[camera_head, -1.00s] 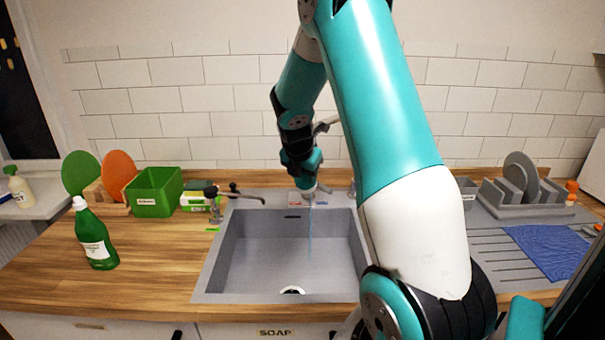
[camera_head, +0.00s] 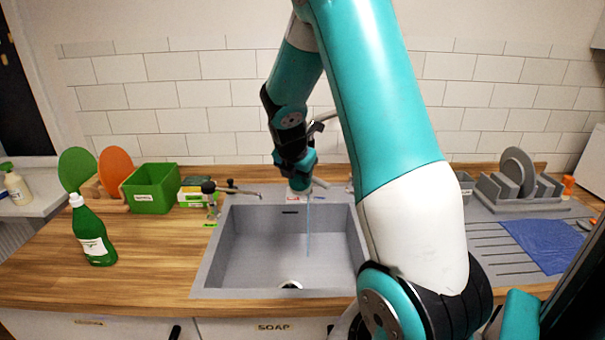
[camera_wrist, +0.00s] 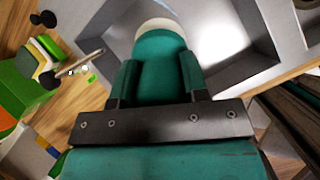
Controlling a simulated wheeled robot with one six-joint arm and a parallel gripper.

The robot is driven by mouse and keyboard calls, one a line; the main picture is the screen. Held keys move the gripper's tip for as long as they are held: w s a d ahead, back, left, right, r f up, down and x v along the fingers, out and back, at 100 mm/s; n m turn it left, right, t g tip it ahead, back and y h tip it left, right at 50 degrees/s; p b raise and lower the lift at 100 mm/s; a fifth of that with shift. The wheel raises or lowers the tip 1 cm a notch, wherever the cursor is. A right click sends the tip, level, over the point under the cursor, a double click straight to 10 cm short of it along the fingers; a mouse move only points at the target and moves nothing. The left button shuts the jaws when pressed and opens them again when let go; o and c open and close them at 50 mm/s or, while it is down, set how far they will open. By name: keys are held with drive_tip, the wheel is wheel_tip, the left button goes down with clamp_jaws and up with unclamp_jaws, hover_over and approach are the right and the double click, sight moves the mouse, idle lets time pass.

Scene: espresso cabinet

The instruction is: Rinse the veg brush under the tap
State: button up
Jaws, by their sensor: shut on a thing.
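In the wrist view, my gripper (camera_wrist: 160,82) is shut on a green rounded thing with a cream end, which I take to be the veg brush (camera_wrist: 160,62). In the head view, my gripper (camera_head: 300,182) hangs over the back of the grey sink (camera_head: 207,270), pointing down. The brush is hard to make out there. A thin blue water stream (camera_head: 308,228) falls into the basin right beside the gripper. I cannot tell whether it touches the brush. A metal tap pipe (camera_head: 320,122) shows behind my arm, mostly hidden.
A small tap-like fitting with a dark knob (camera_head: 208,187) stands at the sink's left. A green bottle (camera_head: 92,235), a green box (camera_head: 150,188) and boards (camera_head: 112,170) stand left. A dish rack (camera_head: 520,185) and blue cloth (camera_head: 548,245) lie right.

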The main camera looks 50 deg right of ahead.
drive_tip(key=shift+s+a, duration=0.35)
drive_tip(key=shift+a, duration=0.35)
drive_tip(key=shift+s+a, duration=0.3)
drive_tip(key=shift+a, duration=0.4)
drive_tip(key=shift+s+a, duration=0.35)
drive_tip(key=shift+a, duration=0.35)
drive_tip(key=s+a+r+p, duration=0.2)
drive_tip(key=a+r+p, duration=0.2)
drive_tip(key=shift+a, duration=0.25)
idle(0.7)
